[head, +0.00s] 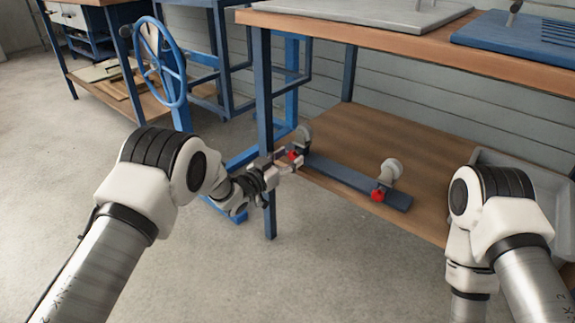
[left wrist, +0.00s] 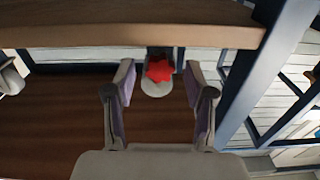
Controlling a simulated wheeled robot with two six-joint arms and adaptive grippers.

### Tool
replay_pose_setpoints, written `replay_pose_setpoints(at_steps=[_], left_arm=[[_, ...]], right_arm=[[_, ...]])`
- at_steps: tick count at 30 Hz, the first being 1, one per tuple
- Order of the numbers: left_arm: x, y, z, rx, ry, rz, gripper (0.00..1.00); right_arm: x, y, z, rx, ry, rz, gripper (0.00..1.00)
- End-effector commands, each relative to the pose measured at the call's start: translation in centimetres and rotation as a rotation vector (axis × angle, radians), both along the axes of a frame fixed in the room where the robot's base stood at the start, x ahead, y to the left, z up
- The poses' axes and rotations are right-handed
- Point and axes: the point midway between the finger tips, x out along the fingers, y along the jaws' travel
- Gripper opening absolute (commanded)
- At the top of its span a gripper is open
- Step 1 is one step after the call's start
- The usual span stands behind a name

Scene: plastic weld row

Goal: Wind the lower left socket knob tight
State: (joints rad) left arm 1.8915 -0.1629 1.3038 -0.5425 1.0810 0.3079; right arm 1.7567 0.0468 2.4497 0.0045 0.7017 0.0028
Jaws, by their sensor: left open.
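The left socket knob (head: 293,155) is small, red and lobed. It sits at the left end of a dark blue-grey bar (head: 340,177) on the lower shelf, by a pale round socket piece. My left gripper (head: 296,166) is open right by this knob, beside the bench leg. In the left wrist view the knob (left wrist: 160,70) shows between and beyond the two fingertips (left wrist: 161,90), with a pale rounded piece under it. Contact with the knob cannot be told. A second red knob (head: 377,195) sits near the bar's right end. My right gripper is out of view.
The blue bench leg (head: 265,130) stands close to my left gripper; it also shows at the right in the left wrist view (left wrist: 262,70). The bench top (head: 400,40) overhangs the lower shelf (head: 350,135). A grey bin (head: 490,157) is at right, a blue handwheel (head: 160,60) at left.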

Motion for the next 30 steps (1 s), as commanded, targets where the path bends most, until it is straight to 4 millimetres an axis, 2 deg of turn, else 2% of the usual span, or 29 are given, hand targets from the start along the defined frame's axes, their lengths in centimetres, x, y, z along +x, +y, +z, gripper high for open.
replay_pose_setpoints(at_steps=[6,8,9,11,20,30], left_arm=[[0.1,-0.1,0.1,0.001,0.001,0.0,0.55],[0.1,-0.1,0.1,0.0,0.001,0.0,0.33],[0.1,-0.1,0.1,0.0,0.001,0.0,0.19],[0.1,0.0,0.1,0.0,0.001,0.0,0.0],[0.1,0.0,0.2,-0.009,0.008,0.0,0.0],[0.1,0.0,0.5,-0.122,0.091,0.001,0.0]], right_arm=[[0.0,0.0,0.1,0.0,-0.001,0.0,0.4],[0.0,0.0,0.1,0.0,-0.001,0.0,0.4],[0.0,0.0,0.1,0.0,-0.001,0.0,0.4],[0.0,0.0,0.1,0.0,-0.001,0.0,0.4],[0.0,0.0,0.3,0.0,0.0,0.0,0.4],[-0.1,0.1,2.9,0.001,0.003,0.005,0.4]])
